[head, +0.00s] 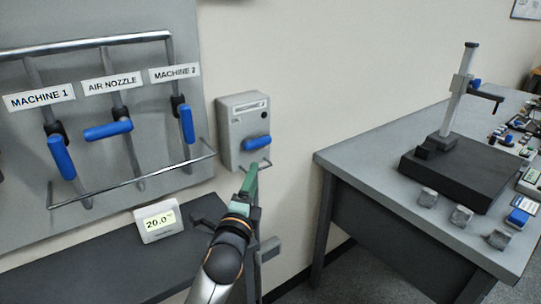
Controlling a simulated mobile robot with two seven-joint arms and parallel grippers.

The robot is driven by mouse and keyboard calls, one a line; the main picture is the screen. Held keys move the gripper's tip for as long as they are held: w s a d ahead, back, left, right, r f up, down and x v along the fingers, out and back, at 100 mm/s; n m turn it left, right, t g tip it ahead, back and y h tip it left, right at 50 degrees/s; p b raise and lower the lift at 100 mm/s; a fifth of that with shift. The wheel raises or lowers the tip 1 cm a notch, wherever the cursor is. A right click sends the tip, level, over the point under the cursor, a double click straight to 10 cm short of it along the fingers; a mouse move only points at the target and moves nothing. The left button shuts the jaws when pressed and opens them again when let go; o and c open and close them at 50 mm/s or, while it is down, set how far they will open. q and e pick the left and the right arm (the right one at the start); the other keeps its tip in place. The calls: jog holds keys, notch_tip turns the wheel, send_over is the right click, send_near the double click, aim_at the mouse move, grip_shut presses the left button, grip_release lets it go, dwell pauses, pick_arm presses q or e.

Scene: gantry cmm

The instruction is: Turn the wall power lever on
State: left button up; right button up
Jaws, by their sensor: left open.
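The wall power box (238,107) is a light grey box on the wall near the picture's middle. Its blue lever handle (257,143) sticks out low on the front and lies roughly level. My left gripper (251,178), with green fingers, is just below the handle and box, pointing up at them. It is open and seems to hold nothing; I cannot tell whether it touches the box. My own fingers and arm hide the wall below the box. My right gripper is not in view.
Left is a grey panel (90,225) with blue-handled valves labelled MACHINE 1, AIR NOZZLE (108,131) and MACHINE 2, behind a metal rail. A display reading 20.0 (158,221) sits on a dark bench below. Right is a grey table (365,160) with a measuring stand (458,100) and metal blocks.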

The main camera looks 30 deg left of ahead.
aim_at(263, 145)
pick_arm(q)
jog(key=x, duration=0.8)
jog(key=r+x, duration=0.1)
jog(key=x, duration=0.4)
jog(key=shift+s+a, duration=0.2)
jog(key=shift+f, duration=0.1)
grip_shut()
